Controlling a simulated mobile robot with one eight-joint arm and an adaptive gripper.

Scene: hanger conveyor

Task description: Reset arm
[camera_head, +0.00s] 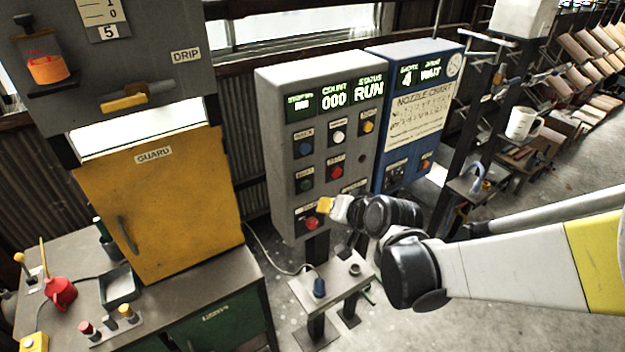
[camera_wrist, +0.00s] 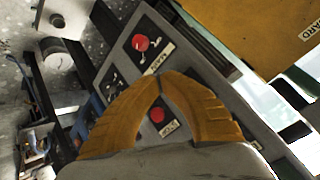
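The panel's screen reads COUNT 000 and STATUS RUN. My arm comes in from the right.
A blue panel (camera_head: 421,75) reading 4 and WAIT stands right of the grey one. A yellow guard door (camera_head: 175,205) is at left above a bench (camera_head: 215,280) with a red bottle (camera_head: 60,292).

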